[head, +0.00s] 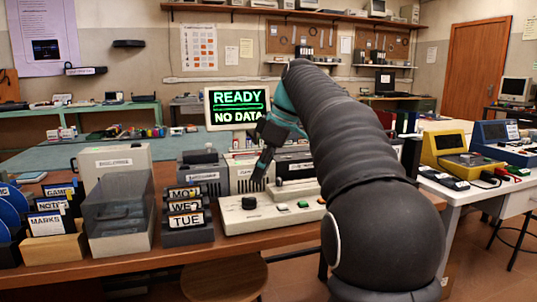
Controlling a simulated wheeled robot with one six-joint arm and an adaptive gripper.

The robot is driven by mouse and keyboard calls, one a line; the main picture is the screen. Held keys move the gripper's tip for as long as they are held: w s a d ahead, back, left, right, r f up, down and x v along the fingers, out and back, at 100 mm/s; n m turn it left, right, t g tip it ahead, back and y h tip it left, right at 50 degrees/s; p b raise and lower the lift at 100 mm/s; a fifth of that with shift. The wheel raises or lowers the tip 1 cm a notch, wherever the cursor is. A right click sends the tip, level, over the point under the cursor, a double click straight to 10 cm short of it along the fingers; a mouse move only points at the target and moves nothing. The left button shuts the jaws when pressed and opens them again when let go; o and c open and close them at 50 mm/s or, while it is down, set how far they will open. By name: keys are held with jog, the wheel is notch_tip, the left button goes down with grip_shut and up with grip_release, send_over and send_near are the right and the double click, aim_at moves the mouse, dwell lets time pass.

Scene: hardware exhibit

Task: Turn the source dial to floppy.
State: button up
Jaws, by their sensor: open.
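A beige control panel (236,222) lies on the wooden bench. A black knob (249,202), which looks like the source dial, stands at its left; its markings are too small to read. To the knob's right are a green button (303,204) and other small controls. My gripper (262,168) points down above and slightly right of the knob, apart from it. It is open with nothing seen between its fingers. My arm hides the panel's right end.
Left of the panel stand a rack of labelled cards (186,215), a smoky-lidded box (120,210) and a card holder (52,240). Grey drive units (203,172) stand behind the panel. A yellow device (444,148) is on the white table at right. A stool (225,277) is below the bench.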

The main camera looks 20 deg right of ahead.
jog(key=shift+v, duration=2.4)
jog(key=s+a+f+m+t+h, duration=0.1)
jog(key=s+f+m, duration=0.5)
jog(key=s+f, duration=0.7)
jog(key=s+a+f+m+t+h, duration=0.2)
jog(key=s+f+m, duration=0.4)
jog(key=s+f, duration=0.7)
jog(key=s+a, duration=0.1)
jog(key=s, duration=0.1)
jog(key=shift+s+a+h, duration=0.25)
jog(key=shift+h, duration=0.15)
